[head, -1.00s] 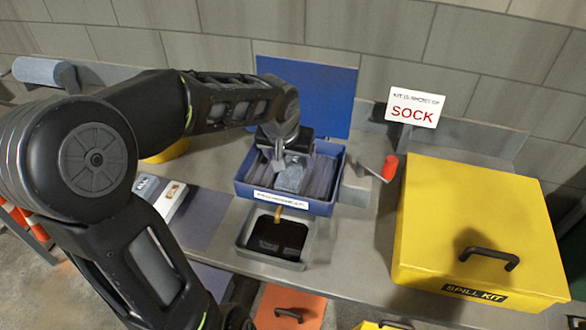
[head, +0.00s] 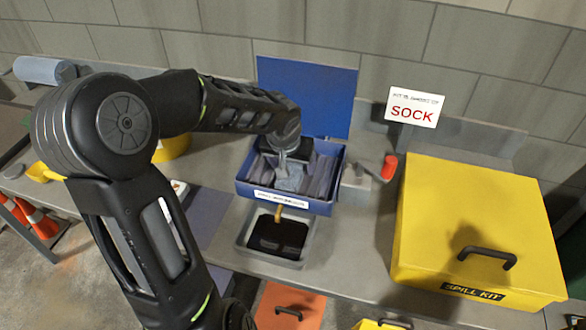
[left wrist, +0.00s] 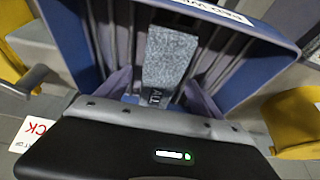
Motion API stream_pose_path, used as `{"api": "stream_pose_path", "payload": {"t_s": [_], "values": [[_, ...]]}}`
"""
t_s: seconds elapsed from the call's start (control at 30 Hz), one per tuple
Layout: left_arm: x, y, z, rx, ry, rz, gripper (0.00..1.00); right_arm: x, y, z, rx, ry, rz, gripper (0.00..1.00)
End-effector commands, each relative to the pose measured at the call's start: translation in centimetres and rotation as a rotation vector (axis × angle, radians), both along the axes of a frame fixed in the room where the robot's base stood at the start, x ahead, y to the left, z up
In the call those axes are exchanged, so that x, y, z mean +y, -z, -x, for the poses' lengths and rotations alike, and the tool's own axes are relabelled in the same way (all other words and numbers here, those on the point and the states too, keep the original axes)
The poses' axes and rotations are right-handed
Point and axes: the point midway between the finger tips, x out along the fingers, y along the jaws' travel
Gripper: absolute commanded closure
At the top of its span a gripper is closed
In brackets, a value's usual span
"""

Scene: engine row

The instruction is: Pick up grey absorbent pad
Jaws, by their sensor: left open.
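The grey absorbent pad (head: 288,178) stands in an open blue box (head: 243,190) among several darker grey pads. In the left wrist view the light, speckled pad (left wrist: 168,58) stands out in the middle of the box, with dark lettering at its near end. My left gripper (head: 283,163) is open, pointing down into the box at the pad. The gripper body hides the pad's near end in the left wrist view, and I cannot tell whether the fingers touch it. My right gripper is not in view.
The box's blue lid (head: 310,92) stands up behind. A tray with dark liquid (head: 278,238) sits in front. A yellow spill kit case (head: 475,225), a SOCK sign (head: 413,108) and a red-topped item (head: 389,167) are at right. A grey roll (head: 42,70) lies far left.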

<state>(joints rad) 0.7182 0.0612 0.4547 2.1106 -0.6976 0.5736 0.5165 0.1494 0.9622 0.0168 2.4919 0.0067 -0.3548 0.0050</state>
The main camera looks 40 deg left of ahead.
Motion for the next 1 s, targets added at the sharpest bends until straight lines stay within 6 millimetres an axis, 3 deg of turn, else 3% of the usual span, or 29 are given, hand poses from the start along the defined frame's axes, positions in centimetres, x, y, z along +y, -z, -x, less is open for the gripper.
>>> {"api": "stream_pose_path", "payload": {"t_s": [0.33,1.0], "values": [[0.0,-0.02,0.02,0.0,0.0,0.0,0.24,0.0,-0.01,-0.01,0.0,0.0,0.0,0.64],[0.0,-0.02,0.02,0.0,0.0,0.0,0.79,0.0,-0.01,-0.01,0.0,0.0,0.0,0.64]]}}
